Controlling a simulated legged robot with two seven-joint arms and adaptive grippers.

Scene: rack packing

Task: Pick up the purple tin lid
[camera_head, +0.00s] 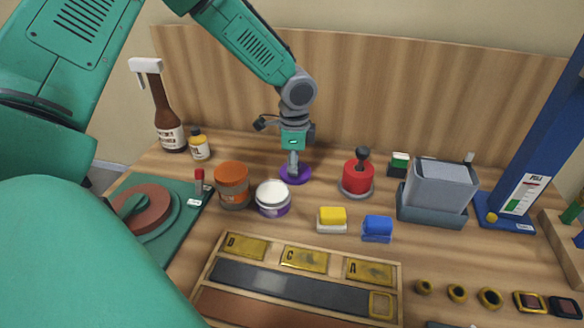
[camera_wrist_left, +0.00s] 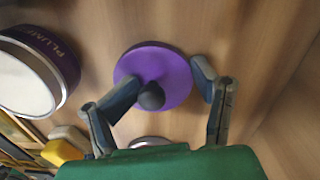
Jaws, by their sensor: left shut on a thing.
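The purple tin lid (camera_head: 295,179) is a flat round disc at the back of the bench, left of the red pot. The left wrist view shows it large, with a dark round knob, as a purple disc (camera_wrist_left: 160,62). My left gripper (camera_head: 293,165) reaches down from above over it. I cannot tell whether the lid touches the bench. A purple-labelled tin (camera_head: 272,200) with a pale top stands just left and in front. My right gripper is not in view.
An orange-brown jar (camera_head: 232,186) stands left of the tin. A red pot (camera_head: 357,178) with a black knob stands to the right. Yellow (camera_head: 332,217) and blue (camera_head: 377,227) blocks and a wooden tray (camera_head: 214,259) lie in front. A wooden panel (camera_head: 400,90) rises behind.

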